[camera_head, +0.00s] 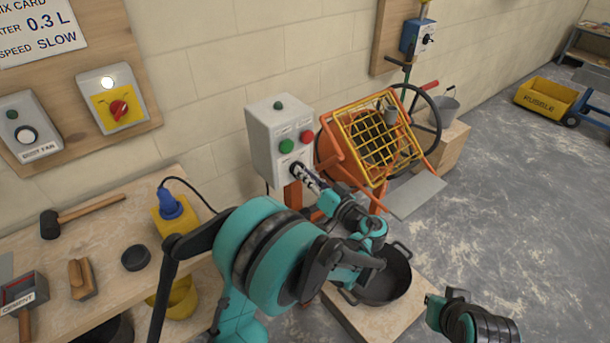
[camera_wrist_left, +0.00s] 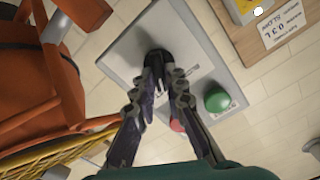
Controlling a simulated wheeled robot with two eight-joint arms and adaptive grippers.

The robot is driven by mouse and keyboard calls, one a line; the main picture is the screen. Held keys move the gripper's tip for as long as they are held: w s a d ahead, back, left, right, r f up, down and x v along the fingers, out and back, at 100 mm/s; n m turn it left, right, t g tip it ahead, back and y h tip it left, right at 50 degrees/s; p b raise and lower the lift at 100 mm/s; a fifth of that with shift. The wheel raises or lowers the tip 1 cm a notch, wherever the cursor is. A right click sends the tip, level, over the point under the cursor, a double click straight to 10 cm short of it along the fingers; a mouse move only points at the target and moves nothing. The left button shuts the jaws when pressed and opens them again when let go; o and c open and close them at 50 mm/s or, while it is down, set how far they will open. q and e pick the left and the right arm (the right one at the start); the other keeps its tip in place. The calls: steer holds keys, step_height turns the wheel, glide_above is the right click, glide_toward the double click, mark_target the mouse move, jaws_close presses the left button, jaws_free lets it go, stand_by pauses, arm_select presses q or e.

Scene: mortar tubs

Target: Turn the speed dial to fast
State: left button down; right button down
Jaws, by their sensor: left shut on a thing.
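The grey control box (camera_head: 272,140) stands beside the orange mixer, with a green button (camera_head: 286,146) and a red button (camera_head: 307,137) on its front. The black speed dial (camera_wrist_left: 157,57) is low on that front, and its marks are too small to read. My left gripper (camera_head: 300,174) is shut on the dial; in the left wrist view its two fingertips (camera_wrist_left: 160,82) close around the knob. The fingers hide part of the dial, so its setting cannot be told. My right gripper (camera_head: 432,299) is low at the right, away from the box, its jaws unclear.
The orange mixer (camera_head: 332,152) with its yellow grid (camera_head: 372,137) stands close right of the box. A black tub (camera_head: 392,282) sits below my left arm. The workbench (camera_head: 100,225) at the left holds a mallet and a blue plug.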

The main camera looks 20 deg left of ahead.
arm_select(q)
steer(key=shift+m, duration=0.6)
steer(key=c, duration=1.6)
jaws_free()
steer(key=shift+o, duration=0.2)
steer(key=shift+d, duration=0.1)
steer(key=v, duration=1.2)
